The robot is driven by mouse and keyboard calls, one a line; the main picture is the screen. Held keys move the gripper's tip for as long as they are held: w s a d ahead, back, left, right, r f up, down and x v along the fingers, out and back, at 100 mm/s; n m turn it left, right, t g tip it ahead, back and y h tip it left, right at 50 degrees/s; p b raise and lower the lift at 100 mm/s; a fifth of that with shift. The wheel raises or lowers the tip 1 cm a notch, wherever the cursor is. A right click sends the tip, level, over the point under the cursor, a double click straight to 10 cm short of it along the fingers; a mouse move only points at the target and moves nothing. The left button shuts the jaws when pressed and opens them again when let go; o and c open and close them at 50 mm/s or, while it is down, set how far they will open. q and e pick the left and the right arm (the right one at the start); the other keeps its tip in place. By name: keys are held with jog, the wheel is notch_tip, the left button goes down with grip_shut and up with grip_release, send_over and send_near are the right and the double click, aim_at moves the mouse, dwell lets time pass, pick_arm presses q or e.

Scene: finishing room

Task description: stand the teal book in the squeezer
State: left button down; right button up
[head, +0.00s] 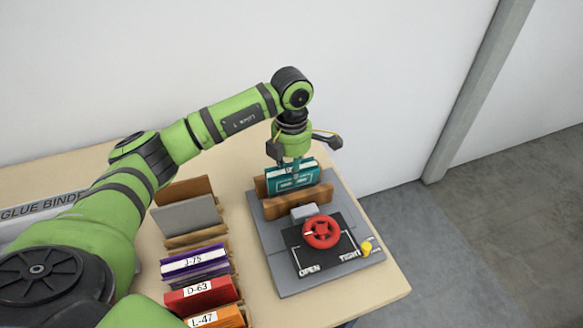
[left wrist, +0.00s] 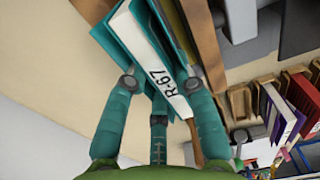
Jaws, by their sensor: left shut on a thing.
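The teal book (head: 292,177) is upright between the wooden boards of the squeezer. Its lower edge is hidden behind the front board (head: 297,203), so I cannot tell whether it rests on the bottom. My left gripper (head: 294,160) is above the squeezer and shut on the book's top. In the left wrist view, the gripper's teal fingers (left wrist: 165,90) are around the book, whose pale spine reads R-67 (left wrist: 160,70). The squeezer's grey base (head: 275,245) carries a red wheel (head: 322,232) with OPEN and TIGHT marks. My right gripper is not in view.
A rack left of the squeezer holds a purple J-75 book (head: 195,262), a red D-63 book (head: 201,295) and an orange L-47 book (head: 217,318). A grey book (head: 186,215) stands behind them. A yellow knob (head: 367,247) is at the squeezer's right corner.

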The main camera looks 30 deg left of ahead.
pick_arm(q)
jog(key=shift+f, duration=0.2)
jog(key=c, duration=1.3)
grip_release()
jog(key=shift+r, duration=0.1)
jog(key=shift+r+p, duration=3.3)
jog(key=shift+r, duration=2.1)
